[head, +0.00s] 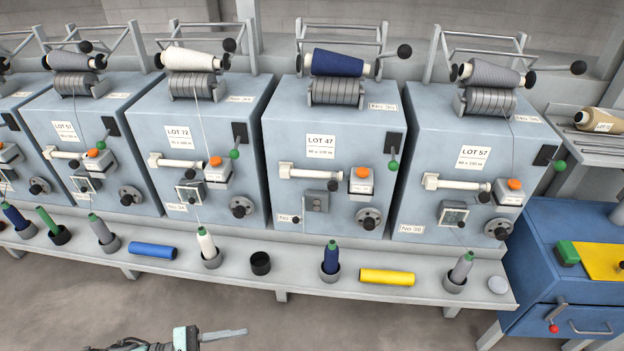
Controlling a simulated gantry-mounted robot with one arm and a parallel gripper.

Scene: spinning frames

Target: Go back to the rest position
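My gripper (222,335) shows at the bottom edge of the head view, left of centre, in front of and below the long grey shelf (330,287). One long grey finger points right. The other finger cannot be made out, and the picture's bottom edge cuts off much of the gripper and my arm. I see nothing held along the visible finger. The gripper looks apart from the shelf and the machines.
Blue-grey winding machines (335,220) stand in a row behind the shelf. Several bobbins, a blue tube (152,250), a yellow tube (387,277) and an empty black cup (260,263) are on the shelf. A blue cabinet (560,270) stands at right. The floor (60,310) in front is clear.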

